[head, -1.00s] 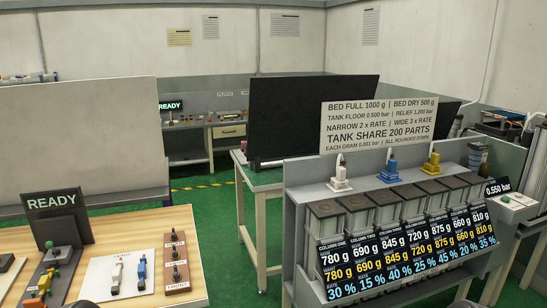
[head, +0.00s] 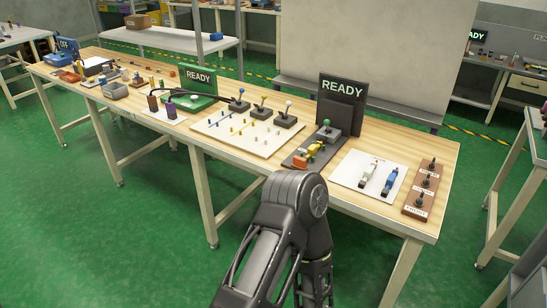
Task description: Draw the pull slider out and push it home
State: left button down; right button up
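No part in view is clearly labelled as the pull slider. A dark plate (head: 313,152) in front of the black READY sign (head: 342,90) carries an orange block (head: 300,162), a yellow part (head: 315,149) and a grey block with a green knob (head: 327,130). To its right, a white plate (head: 350,177) carries a white-handled part (head: 368,172) and a blue-handled part (head: 389,179). One of my arms rises from the bottom centre, in front of the bench. I cannot tell which arm it is, and no gripper fingers show.
The long wooden bench (head: 430,192) runs from far left to right. A white pegged board (head: 235,133) and a green READY station (head: 198,88) stand further left. Green floor (head: 130,215) is open in front.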

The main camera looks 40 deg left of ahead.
aim_at(299, 162)
jog(key=u, duration=1.3)
